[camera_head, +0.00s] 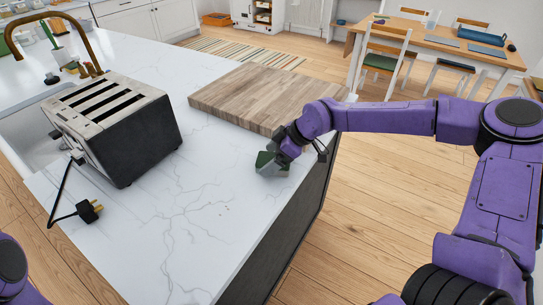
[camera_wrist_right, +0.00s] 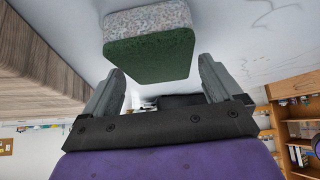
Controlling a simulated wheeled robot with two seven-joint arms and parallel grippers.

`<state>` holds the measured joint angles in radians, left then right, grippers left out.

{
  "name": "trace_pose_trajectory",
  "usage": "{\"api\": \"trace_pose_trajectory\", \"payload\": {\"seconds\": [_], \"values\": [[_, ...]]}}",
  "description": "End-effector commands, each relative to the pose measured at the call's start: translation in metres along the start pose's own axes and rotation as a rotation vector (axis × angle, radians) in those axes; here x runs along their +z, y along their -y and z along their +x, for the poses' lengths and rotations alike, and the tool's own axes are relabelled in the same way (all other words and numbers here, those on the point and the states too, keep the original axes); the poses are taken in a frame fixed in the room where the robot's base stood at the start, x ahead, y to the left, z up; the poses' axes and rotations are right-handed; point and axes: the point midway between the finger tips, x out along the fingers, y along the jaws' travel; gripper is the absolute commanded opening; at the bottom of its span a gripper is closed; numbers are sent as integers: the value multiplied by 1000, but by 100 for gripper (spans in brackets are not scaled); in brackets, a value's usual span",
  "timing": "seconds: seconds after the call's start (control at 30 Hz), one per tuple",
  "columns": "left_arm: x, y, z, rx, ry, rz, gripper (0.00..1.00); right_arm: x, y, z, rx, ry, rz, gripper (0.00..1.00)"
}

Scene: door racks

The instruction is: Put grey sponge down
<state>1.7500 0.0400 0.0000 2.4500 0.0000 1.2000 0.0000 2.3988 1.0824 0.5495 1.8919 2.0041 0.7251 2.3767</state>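The sponge, green on one face and speckled grey on the other, is at the white marble counter (camera_head: 195,200) near its right edge in the head view (camera_head: 268,162). In the right wrist view, the sponge (camera_wrist_right: 150,45) lies in front of my right gripper (camera_wrist_right: 160,72), between the two fingertips. The fingers are apart, with a small gap on the sponge's right side. The sponge's grey side faces the counter and appears at or very near its surface. In the head view the right gripper (camera_head: 288,155) partly covers the sponge. My left gripper is out of view.
A wooden cutting board (camera_head: 255,95) lies just behind the sponge. A black and steel toaster (camera_head: 120,125) stands at left, with its plug (camera_head: 90,210) on the counter. A dining table (camera_head: 450,40) stands far right.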

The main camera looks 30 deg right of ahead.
Motion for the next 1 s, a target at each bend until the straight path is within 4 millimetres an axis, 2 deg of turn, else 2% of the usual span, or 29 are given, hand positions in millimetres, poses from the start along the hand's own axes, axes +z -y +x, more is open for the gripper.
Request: {"api": "trace_pose_trajectory", "payload": {"seconds": [0.17, 0.27, 0.37, 0.6, 0.7, 0.83, 1.0], "values": [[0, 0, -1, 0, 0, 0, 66, -1, 0, -1, 0, 0, 0, 92], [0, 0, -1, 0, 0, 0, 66, -2, -1, -8, 2, -3, 1, 92], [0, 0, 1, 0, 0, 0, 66, -3, -1, -28, 4, -8, 1, 92], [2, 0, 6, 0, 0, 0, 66, -2, -1, -89, 4, -8, 0, 92], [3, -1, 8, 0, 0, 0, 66, -2, -1, -106, 3, -6, -1, 92], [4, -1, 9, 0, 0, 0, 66, -1, 0, -119, 1, -2, 0, 92], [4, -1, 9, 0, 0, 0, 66, -1, 0, -122, 0, 0, 0, 92]]}}
